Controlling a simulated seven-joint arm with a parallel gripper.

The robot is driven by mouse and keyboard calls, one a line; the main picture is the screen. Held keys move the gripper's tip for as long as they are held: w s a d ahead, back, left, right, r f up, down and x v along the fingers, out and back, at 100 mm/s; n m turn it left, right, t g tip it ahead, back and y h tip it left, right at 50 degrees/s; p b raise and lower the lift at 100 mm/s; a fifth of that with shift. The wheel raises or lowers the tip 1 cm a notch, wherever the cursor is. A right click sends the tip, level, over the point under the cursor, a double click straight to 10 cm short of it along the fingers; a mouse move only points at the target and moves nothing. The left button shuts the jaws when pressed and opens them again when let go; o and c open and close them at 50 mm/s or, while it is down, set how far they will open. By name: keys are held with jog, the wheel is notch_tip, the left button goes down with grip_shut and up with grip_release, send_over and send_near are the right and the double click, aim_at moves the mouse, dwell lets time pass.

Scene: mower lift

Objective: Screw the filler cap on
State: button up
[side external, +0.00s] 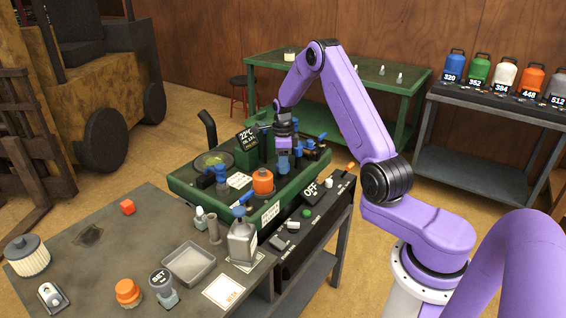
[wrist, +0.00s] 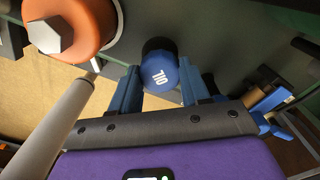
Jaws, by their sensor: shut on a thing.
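The filler cap is a round blue cap (wrist: 164,72) marked OIL, with a dark part at its far end in the wrist view. My gripper (wrist: 157,88) has its two blue fingers shut on the cap, one on each side. In the side external view my gripper (side external: 284,162) points down over the green-rimmed bench (side external: 188,192), near its middle. The cap is hidden there by the fingers. I cannot tell whether the cap touches a filler neck.
An orange canister with a grey hex top (side external: 263,182) stands close by; it also shows in the wrist view (wrist: 85,22). A metal can (side external: 242,243) stands on the front table.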

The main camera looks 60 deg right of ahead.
jog(key=m, duration=0.5)
jog(key=shift+a+m, duration=0.1)
jog(key=shift+m, duration=0.6)
grip_shut()
jog(key=o, duration=1.3)
grip_release()
jog(key=shift+c, duration=0.2)
jog(key=shift+r, duration=0.1)
jog(key=shift+r, duration=3.9)
